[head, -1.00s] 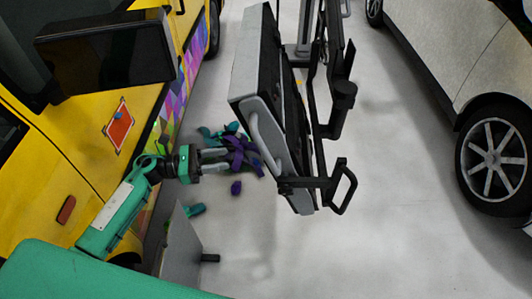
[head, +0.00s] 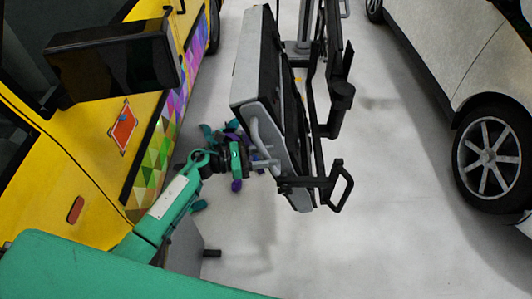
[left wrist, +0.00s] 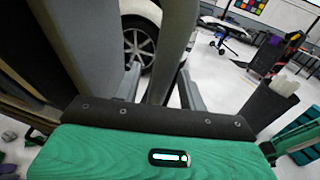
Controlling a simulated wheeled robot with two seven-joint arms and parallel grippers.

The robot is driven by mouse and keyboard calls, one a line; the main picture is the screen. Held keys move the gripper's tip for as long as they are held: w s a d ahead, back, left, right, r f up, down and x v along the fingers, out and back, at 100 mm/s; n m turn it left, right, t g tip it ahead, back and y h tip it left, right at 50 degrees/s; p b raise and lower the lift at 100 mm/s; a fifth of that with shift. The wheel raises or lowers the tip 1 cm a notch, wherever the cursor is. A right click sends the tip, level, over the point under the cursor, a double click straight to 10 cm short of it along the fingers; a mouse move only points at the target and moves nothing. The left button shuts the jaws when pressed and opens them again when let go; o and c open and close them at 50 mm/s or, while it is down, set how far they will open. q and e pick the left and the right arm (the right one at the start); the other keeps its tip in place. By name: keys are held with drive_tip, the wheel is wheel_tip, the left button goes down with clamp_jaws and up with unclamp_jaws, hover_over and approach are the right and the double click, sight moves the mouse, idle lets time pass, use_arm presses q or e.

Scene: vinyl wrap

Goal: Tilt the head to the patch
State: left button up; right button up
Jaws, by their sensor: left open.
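The patch (head: 123,127) is a small orange-red diamond with a pale border and a blue dot, on the yellow vehicle's side at the left of the head view. My left gripper (head: 265,163) is open at the grey side handle (head: 256,128) of a flat-panel stand (head: 262,70). In the left wrist view a grey bar (left wrist: 172,45) stands between the open fingers (left wrist: 160,88). I cannot tell whether they touch it. My right gripper is not in view.
The yellow vehicle (head: 75,165) with its black mirror (head: 115,60) fills the left side. A silver car (head: 450,60) stands at the right. Purple and teal scraps (head: 236,185) lie on the floor below the gripper. The floor (head: 390,200) between stand and silver car is free.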

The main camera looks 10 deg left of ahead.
use_arm(q)
clamp_jaws()
drive_tip(key=shift+w+d+r+p, duration=0.1)
drive_tip(key=shift+d+r+p, duration=0.1)
drive_tip(key=shift+d+p, duration=0.1)
drive_tip(key=w+d+g+y+p, duration=0.1)
drive_tip(key=d+y+p, duration=0.2)
drive_tip(key=d+p, duration=0.3)
drive_tip(key=shift+w+d+r+m+y, duration=0.15)
drive_tip(key=shift+d+r+m+y, duration=0.15)
drive_tip(key=shift+r+y, duration=0.15)
